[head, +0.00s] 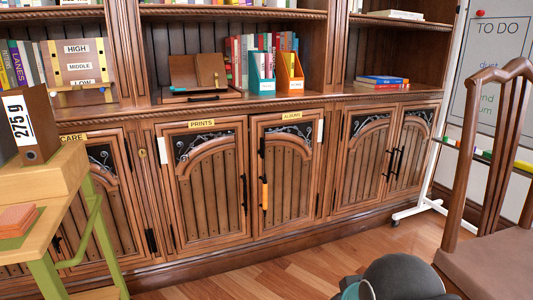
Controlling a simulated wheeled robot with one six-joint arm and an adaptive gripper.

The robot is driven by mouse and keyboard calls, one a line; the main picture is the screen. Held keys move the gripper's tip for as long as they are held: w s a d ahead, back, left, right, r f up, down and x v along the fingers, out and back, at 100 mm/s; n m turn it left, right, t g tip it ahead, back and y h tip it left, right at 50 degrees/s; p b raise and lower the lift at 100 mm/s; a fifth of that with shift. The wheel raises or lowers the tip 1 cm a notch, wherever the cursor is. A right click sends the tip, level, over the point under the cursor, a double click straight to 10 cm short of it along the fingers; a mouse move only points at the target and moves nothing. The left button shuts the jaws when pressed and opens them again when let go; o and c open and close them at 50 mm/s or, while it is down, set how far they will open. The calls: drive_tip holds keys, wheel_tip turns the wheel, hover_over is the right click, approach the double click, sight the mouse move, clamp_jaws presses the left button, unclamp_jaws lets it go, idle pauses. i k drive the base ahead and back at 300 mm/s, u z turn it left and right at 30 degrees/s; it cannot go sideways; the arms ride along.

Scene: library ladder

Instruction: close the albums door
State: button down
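The albums door (290,185) is the right-hand wooden door of the middle cabinet, with a yellow ALBUMS label (292,116) at its top. It has vertical slats, a dark carved corner panel and a long dark handle with an orange part (264,193) near its left edge. It stands shut or nearly shut beside the prints door (205,190); I cannot tell whether a small gap remains. My gripper is not in view. A dark grey rounded part of my arm shows at the bottom right, apart from the door in the picture.
A wooden chair (490,262) stands at the right, near a wheeled whiteboard (500,60). A green-legged table (60,180) with a box (32,125) is at the left. Books and folders fill the shelves above. Wooden floor (260,275) is clear before the albums door.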

sight(284, 183)
drive_tip(key=u, duration=0.6)
drive_tip(key=i, duration=1.1)
drive_tip(key=z, duration=0.7)
